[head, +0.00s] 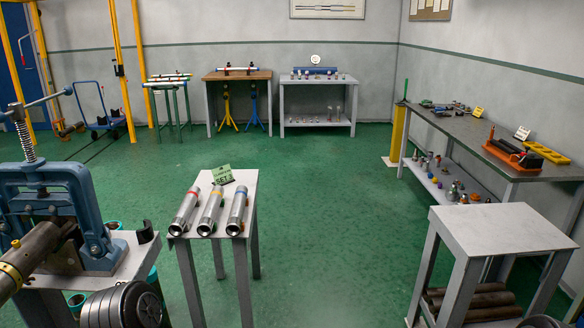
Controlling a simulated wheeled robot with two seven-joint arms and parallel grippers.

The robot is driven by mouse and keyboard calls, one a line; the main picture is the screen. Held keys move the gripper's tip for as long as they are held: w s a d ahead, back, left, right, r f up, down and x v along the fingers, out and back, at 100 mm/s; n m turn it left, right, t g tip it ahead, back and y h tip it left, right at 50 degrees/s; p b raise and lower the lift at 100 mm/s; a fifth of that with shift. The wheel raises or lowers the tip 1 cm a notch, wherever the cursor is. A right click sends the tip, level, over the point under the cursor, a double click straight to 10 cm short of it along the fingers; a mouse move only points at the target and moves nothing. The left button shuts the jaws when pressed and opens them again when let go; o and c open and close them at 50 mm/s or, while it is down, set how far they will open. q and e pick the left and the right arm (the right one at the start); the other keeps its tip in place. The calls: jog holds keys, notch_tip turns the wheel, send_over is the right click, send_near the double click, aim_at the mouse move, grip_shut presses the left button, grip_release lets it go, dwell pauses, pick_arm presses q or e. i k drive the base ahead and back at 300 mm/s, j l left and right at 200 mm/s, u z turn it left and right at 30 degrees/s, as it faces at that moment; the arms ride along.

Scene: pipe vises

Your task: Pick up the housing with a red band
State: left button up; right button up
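Three shiny metal housings lie side by side on a small grey table (206,257). The left one, the housing with a red band (185,211), has its band near the far end and its open end towards me. The middle housing (210,212) has an orange-yellow band. The right housing (237,213) has a blue band. All three lie apart, and nothing holds them. Neither my left nor my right gripper shows in the head view.
A green tag (222,174) stands behind the housings. A blue vise (65,205) holding a dark pipe (35,252) is at left. An empty-topped grey table (500,229) stands at right, with pipes on its lower shelf. Green floor (330,215) lies clear between.

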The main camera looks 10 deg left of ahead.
aim_at(176, 228)
jog(key=i+j, duration=0.25)
jog(key=i+j+z, duration=0.15)
jog(key=j, duration=0.3)
jog(key=i+j, duration=0.3)
jog(key=i+j+z, duration=0.1)
jog(key=i+j, duration=0.15)
jog(key=j, duration=0.2)
jog(key=i+j+z, duration=0.1)
jog(key=j, duration=0.3)
jog(key=i, duration=0.1)
